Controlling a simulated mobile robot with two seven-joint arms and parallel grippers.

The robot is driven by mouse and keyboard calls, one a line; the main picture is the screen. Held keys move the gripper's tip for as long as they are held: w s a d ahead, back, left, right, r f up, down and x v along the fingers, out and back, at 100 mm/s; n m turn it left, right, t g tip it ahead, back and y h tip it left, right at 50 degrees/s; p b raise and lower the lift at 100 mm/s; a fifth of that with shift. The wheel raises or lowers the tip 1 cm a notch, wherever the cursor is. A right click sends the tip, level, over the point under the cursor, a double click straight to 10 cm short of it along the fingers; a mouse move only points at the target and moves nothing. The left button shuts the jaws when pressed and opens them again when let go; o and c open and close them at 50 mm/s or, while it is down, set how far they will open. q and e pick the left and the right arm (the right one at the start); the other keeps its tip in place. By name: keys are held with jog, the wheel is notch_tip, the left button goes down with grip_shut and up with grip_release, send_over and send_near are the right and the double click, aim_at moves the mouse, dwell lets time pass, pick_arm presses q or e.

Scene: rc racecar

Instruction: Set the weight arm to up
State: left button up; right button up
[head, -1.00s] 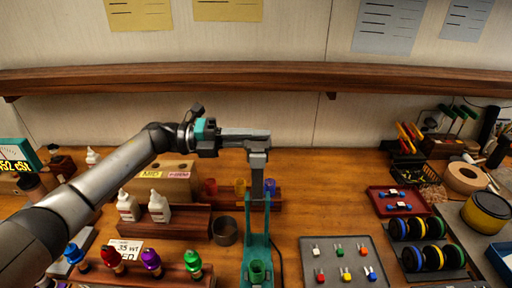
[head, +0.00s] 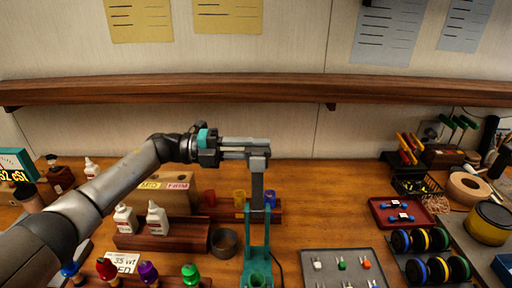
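A grey upright bar with a block on top (head: 257,184), seemingly the weight arm, stands above the stand. My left gripper (head: 256,149) reaches in from the left and lies level at the bar's top block, overlapping it in the picture. I cannot tell whether its fingers touch or grip the bar. My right gripper is not in view.
White bottles (head: 157,219) on a wooden rack and a round grey cup (head: 224,242) stand left of the stand. A grey tray (head: 318,252) of small coloured parts lies to its right. A wooden shelf (head: 330,90) runs above the bench.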

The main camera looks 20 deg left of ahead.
pick_arm(q)
jog(key=shift+o, duration=1.4)
jog(key=b+v, duration=0.3)
jog(key=v, duration=1.2)
jog(key=shift+a, duration=0.1)
